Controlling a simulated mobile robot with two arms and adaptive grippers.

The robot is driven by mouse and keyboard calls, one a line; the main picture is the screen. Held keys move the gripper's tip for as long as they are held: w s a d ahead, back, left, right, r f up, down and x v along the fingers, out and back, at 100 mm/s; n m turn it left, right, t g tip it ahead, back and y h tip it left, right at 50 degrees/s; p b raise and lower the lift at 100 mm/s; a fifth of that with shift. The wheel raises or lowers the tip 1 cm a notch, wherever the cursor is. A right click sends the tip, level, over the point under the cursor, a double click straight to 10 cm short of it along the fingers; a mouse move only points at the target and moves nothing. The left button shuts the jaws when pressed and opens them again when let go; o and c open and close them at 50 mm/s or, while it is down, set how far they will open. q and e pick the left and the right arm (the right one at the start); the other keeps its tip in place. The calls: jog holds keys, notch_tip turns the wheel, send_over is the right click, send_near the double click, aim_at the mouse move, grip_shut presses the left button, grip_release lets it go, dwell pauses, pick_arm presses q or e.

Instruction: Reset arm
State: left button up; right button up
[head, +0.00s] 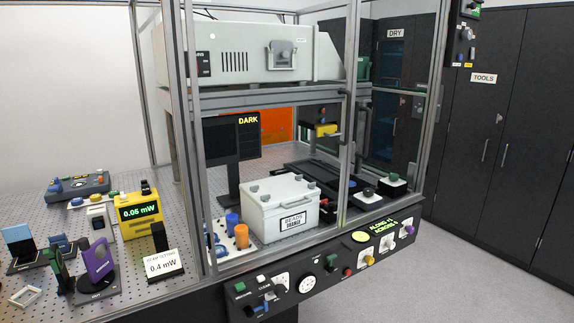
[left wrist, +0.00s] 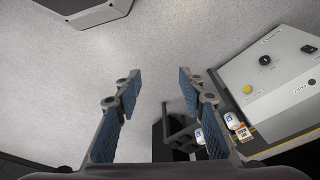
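My left gripper (left wrist: 158,95) shows in the left wrist view with its two blue-padded fingers apart and nothing between them. It hangs over bare grey floor, apart from any object. Neither arm and neither gripper shows in the head view. My right gripper is in no frame.
A framed enclosure on a perforated bench holds a pale box (head: 265,215) and a dark monitor. A yellow meter (head: 139,212) stands left. A control panel (head: 335,270) runs along the front edge. Dark cabinets (head: 515,150) stand right. A grey sloped console (left wrist: 275,75) is beside my left gripper.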

pick_arm(q)
jog(key=s+a+f+g, duration=0.1)
jog(key=s+a+f, duration=0.2)
jog(key=s+f, duration=1.5)
jog(key=shift+s+f, duration=0.15)
jog(key=shift+f, duration=0.05)
